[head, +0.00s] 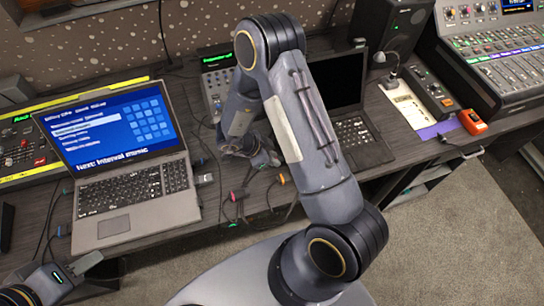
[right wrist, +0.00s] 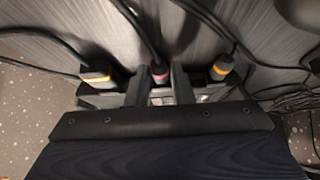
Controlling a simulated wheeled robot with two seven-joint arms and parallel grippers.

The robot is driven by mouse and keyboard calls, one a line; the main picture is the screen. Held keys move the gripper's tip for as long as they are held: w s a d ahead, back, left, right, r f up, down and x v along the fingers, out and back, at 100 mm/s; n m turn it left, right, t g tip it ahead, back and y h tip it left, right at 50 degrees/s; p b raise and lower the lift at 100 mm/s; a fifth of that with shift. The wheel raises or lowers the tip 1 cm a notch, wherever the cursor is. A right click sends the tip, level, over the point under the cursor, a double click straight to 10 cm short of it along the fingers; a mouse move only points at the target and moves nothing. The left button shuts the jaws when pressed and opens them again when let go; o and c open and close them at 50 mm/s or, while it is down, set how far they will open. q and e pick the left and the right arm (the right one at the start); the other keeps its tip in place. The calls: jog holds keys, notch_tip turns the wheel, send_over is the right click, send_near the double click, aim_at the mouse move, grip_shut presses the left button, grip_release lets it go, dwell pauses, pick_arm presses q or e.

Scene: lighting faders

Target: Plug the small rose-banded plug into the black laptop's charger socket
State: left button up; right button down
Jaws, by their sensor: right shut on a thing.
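The black laptop (head: 362,142) stands open at the back right of the desk, partly hidden behind my right arm. Its charger socket cannot be made out. My right gripper (head: 262,158) is low over the desk left of that laptop. In the right wrist view, the small rose-banded plug (right wrist: 160,73) sits between the dark fingers of my right gripper (right wrist: 159,88), which is shut on it. Its dark cable runs away up the picture. My left gripper (head: 97,273) is at the lower left, near the desk's front edge, with its fingers apart and empty.
A grey laptop (head: 125,180) with a blue screen stands at left. Loose cables (head: 235,195) cross the desk's middle. An orange device (head: 472,122) and mixer (head: 500,50) are at right.

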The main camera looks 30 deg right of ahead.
jog(key=shift+d+p, duration=0.3)
jog(key=shift+p, duration=0.05)
dwell(0.8)
jog(key=c, duration=1.2)
grip_release()
jog(key=shift+a+r, duration=0.1)
jog(key=shift+a, duration=0.05)
jog(key=v, duration=0.7)
jog(key=shift+a+r, duration=0.15)
jog(key=shift+r, duration=0.1)
